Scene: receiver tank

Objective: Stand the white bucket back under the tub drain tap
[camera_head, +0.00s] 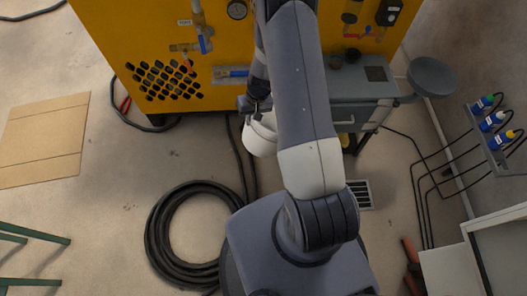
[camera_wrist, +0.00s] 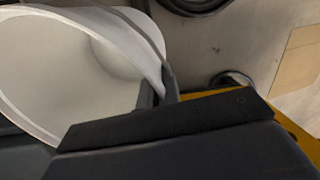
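The white bucket (camera_head: 262,138) hangs from my gripper (camera_head: 253,110) in front of the yellow cabinet, left of the grey bench-like unit. In the wrist view the bucket (camera_wrist: 70,62) fills the upper left, tilted, with its open mouth facing the camera. The fingers of my gripper (camera_wrist: 158,90) lie on both sides of its wall near the rim and look shut on it. My arm hides part of the bucket in the head view. I cannot tell which fitting is the tub drain tap; the tub may be the grey unit (camera_head: 350,88), partly hidden by my arm.
The yellow cabinet (camera_head: 130,30) carries valves, including a blue-handled one (camera_head: 204,43). A coiled black hose (camera_head: 160,235) lies on the floor. A round grey stool (camera_head: 432,76) stands right of the grey unit. Cardboard (camera_head: 45,140) lies left; a floor grate (camera_head: 361,194) lies right.

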